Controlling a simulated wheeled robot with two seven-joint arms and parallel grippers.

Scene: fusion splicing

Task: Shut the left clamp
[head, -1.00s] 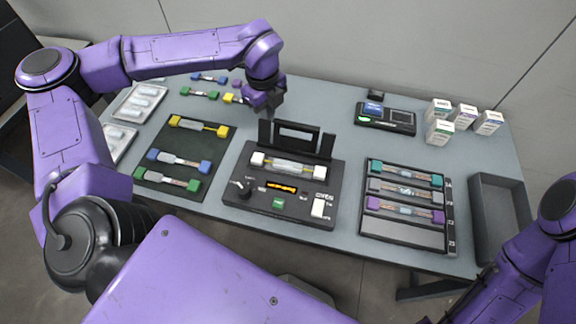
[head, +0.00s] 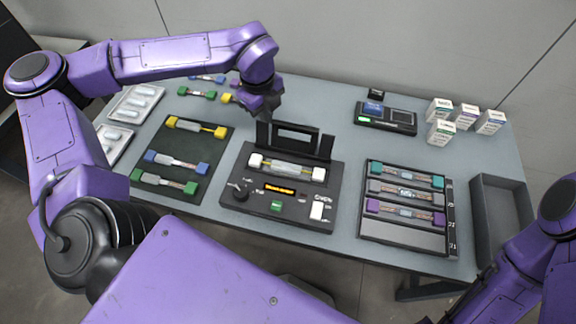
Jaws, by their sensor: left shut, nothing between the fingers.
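The black fusion splicer (head: 236,207) stands in the middle of the table with its dark cover (head: 328,148) raised at the back. A clear holder with a yellow fibre line (head: 287,168) lies across it, between a white end block on the left (head: 255,160) and one on the right (head: 319,174). The left clamp is too small to make out as open or shut. My left gripper (head: 267,115) is shut and empty, above the table just behind the cover's left end, apart from the white blocks. My right arm shows at the lower right; its gripper is out of view.
A dark mat (head: 207,142) with several fibre holders lies left of the splicer. A rack (head: 400,236) with coloured holders lies right, beside an empty grey bin (head: 484,183). A black device (head: 400,122) and several small boxes (head: 438,132) stand at the back right.

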